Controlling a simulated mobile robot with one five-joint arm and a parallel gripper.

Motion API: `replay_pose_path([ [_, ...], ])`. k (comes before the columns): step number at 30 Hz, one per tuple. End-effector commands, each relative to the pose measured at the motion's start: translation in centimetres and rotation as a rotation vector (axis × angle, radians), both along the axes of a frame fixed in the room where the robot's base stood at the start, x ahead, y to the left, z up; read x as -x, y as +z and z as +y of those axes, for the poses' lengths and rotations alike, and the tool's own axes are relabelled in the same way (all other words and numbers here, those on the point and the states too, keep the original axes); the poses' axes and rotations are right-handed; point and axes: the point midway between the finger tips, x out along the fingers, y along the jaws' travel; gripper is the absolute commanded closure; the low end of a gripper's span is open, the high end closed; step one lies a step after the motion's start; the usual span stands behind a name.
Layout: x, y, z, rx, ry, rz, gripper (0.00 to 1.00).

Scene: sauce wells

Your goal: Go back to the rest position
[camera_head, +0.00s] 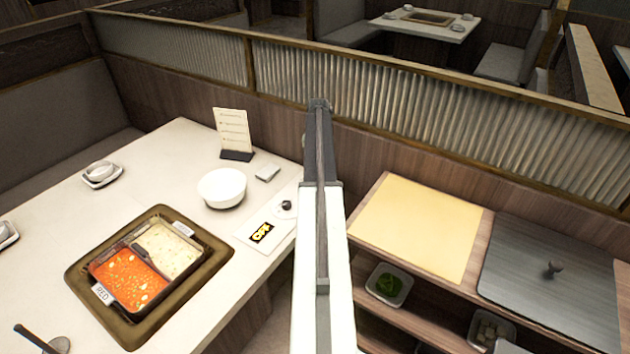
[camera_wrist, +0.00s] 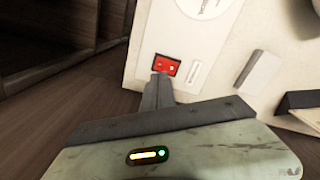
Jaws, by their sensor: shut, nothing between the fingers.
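My gripper (camera_wrist: 160,85) is shut and empty; its grey fingers show in the wrist view. In that view the fingertips appear close to a small red panel (camera_wrist: 167,65) with light marks on a white surface, but I cannot tell whether they touch. In the head view my arm reaches forward between the white table (camera_head: 90,210) and the wooden cart (camera_head: 475,250); the fingers cannot be made out there. A black label with yellow "OFF" letters (camera_head: 261,233) and a small dark knob (camera_head: 287,205) are on the table's right side, left of my arm.
A split pot (camera_head: 207,262) of red and pale broth sits in the table. A white bowl (camera_head: 222,187) and menu stand (camera_head: 232,134) are behind it. The cart holds a yellow board (camera_head: 418,227), a grey lidded panel (camera_head: 550,285) and a green-filled dish (camera_head: 389,285). A ribbed partition (camera_head: 430,110) runs behind.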

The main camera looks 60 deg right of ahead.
Motion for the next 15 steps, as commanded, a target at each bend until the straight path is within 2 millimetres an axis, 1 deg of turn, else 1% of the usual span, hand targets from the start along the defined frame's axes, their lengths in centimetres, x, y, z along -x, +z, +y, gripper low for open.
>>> replay_pose_path([
  [11, 0.0, -0.1, 0.0, 0.000, 0.001, 0.000, 1.00],
  [13, -0.5, -0.1, 0.8, 0.000, 0.011, 0.000, 1.00],
  [14, -1.0, -0.1, 1.5, 0.000, 0.021, 0.000, 1.00],
  [15, -1.9, -0.1, 2.9, 0.000, 0.041, 0.000, 1.00],
])
